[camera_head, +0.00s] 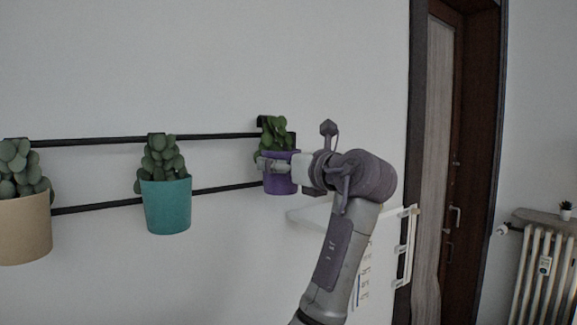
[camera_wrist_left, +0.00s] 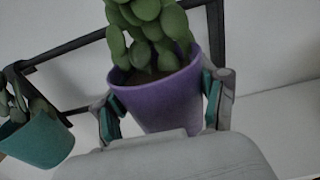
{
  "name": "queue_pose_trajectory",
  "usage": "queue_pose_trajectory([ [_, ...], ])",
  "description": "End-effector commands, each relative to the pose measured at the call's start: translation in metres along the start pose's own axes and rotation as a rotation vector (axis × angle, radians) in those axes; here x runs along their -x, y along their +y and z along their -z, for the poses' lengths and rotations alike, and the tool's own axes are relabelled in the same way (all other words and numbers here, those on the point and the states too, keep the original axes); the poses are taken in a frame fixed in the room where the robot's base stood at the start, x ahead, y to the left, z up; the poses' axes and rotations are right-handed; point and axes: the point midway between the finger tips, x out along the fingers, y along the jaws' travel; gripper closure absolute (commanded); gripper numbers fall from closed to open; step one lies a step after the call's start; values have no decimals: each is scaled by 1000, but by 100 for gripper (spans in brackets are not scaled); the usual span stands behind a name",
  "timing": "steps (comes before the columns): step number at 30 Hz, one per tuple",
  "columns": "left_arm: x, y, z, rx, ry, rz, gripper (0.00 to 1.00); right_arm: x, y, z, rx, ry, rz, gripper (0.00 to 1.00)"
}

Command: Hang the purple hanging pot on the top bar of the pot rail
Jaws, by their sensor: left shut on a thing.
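The purple hanging pot (camera_head: 281,184) with a green leafy plant is upright at the right end of the black pot rail. In the left wrist view the purple pot (camera_wrist_left: 165,101) sits between the fingers of my left gripper (camera_wrist_left: 160,97), which is shut on its sides. My left gripper also shows in the head view (camera_head: 278,165), reaching the pot from the right. The top bar (camera_head: 95,141) of the rail runs behind the plant. A dark hanger piece shows above the bar behind the leaves; I cannot tell whether it rests on the bar. My right gripper is out of view.
A teal pot (camera_head: 167,207) hangs mid-rail and a beige pot (camera_head: 24,229) hangs at the left. The lower bar (camera_head: 97,206) runs below the top bar. A white shelf (camera_head: 314,214) is under my arm. A door and radiator (camera_head: 545,270) are at right.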

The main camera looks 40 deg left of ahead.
Motion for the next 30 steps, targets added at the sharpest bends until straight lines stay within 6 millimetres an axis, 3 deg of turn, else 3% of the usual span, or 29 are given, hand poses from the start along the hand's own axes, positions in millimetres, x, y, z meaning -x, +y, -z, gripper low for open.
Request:
queue_pose_trajectory([
  [4,-11,1,2,1,-2,-1,85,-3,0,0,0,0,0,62],
  [15,-10,0,23,2,-2,0,86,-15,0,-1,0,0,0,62],
  [27,-10,0,25,3,-2,-1,86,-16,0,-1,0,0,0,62],
  [28,-9,0,25,3,-2,-1,25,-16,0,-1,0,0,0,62],
  [30,-9,0,25,3,-2,0,14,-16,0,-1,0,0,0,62],
])
